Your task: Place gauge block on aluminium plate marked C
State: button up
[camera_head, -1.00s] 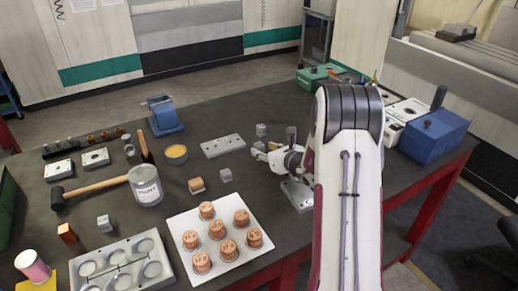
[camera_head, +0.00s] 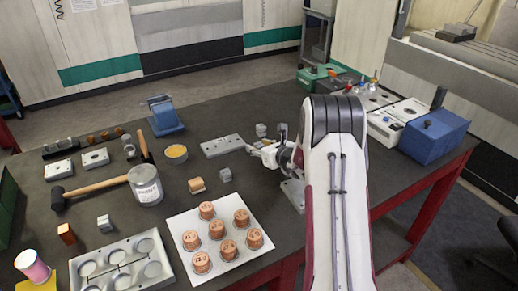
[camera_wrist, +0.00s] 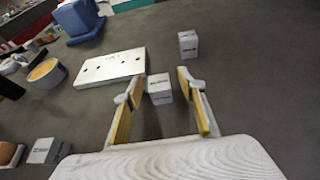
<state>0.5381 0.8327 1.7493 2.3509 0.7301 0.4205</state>
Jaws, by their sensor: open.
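Several small grey labelled cubes lie on the bench, and I cannot read which is the gauge block. One cube (camera_wrist: 159,88) is between or just beyond my gripper's (camera_wrist: 158,80) open fingers in the wrist view; I cannot tell if they touch it. Another cube (camera_wrist: 188,43) stands farther off; it also shows in the head view (camera_head: 261,130). A grey metal plate with holes (camera_head: 222,145) lies left of my gripper (camera_head: 251,148), and also shows in the wrist view (camera_wrist: 112,67). Its marking is unreadable, so I cannot tell if it is plate C.
More cubes (camera_head: 226,175) (camera_head: 105,223) lie nearer the front. A white tray (camera_head: 181,222) holds several copper pieces. A blue box (camera_head: 433,137) stands right.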

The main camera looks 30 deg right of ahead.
aim_at(259, 144)
dwell(0.5)
grip_shut()
jog(key=shift+w+r, duration=0.1)
jog(key=shift+r, duration=4.95)
